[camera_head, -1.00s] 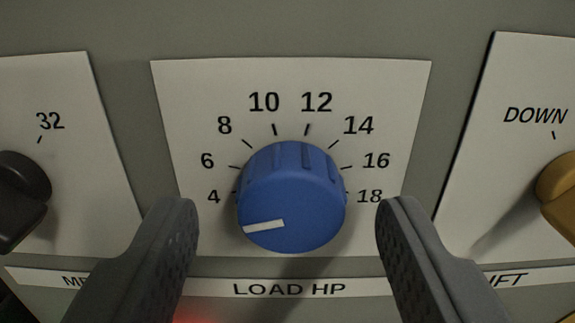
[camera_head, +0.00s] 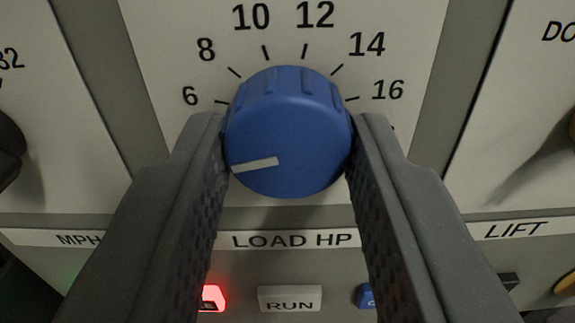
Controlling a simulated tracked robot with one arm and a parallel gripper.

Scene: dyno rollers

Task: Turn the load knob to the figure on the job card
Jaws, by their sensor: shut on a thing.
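The blue load knob (camera_head: 290,125) stands out from a white dial plate above the label LOAD HP (camera_head: 296,240). Its white pointer line (camera_head: 255,164) points to the left and slightly down, toward the low end of the scale. The figures 6, 8, 10, 12, 14 and 16 show around it; the 4 and 18 are hidden behind my fingers. My gripper (camera_head: 288,150) is shut on the knob, one finger on its left side and one on its right. The job card is not in view.
Below the label are a lit red button (camera_head: 213,298), a RUN button (camera_head: 290,299) and a blue button (camera_head: 366,296), partly covered by my fingers. A black knob (camera_head: 8,150) is at the left edge, above MPH. The LIFT panel (camera_head: 514,230) is at the right.

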